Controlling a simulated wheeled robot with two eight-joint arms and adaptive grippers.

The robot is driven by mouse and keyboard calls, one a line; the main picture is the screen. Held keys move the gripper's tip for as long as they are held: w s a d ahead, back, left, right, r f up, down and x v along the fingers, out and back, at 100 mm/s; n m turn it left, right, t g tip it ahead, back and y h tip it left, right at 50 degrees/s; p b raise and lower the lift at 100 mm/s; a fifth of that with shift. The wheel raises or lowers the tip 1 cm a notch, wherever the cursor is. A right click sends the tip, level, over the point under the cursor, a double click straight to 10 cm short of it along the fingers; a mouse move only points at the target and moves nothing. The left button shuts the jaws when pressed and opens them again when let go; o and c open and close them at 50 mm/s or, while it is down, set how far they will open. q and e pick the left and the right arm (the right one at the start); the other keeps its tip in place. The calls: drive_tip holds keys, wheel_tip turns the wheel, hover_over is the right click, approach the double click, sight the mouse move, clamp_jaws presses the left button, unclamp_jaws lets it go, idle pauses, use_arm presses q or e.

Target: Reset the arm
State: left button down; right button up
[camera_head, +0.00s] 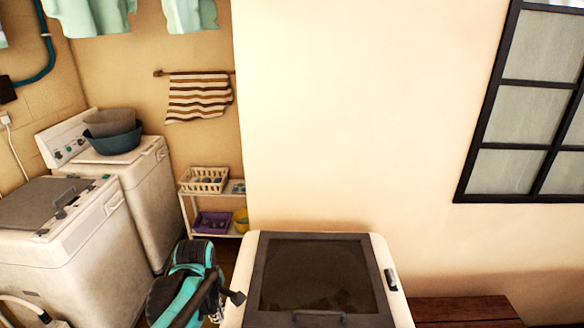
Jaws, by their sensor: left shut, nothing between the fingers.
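My left arm, black and teal, shows at the bottom, left of centre, between the white washing machines and the dark-topped appliance. My left gripper (237,297) is small and dark at its right side, close to the left edge of that appliance as seen here. It is shut with nothing in it; its fingertips are hard to make out. My right gripper is not in view.
The dark-topped white appliance (387,255) stands at bottom centre. White washing machines (95,268) fill the left, one bearing basins (113,136). A shelf (187,214) with baskets stands behind. A wooden bench (465,310) is at lower right.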

use_arm(q)
drive_tip(key=s+d+f+m+t+b, duration=0.2)
drive_tip(key=s+f+m+b, duration=0.3)
drive_tip(key=m+b, duration=0.3)
drive_tip(key=s+d+f+m+t+b, duration=0.3)
drive_tip(key=s+f+m+b, duration=0.2)
drive_tip(key=f+m+b, duration=0.3)
drive_tip(key=shift+d+f+m+t, duration=0.15)
drive_tip(key=shift+f+m+t, duration=0.15)
drive_tip(key=shift+m, duration=0.6)
drive_tip(key=c, duration=2.3)
unclamp_jaws()
drive_tip(key=shift+s, duration=0.1)
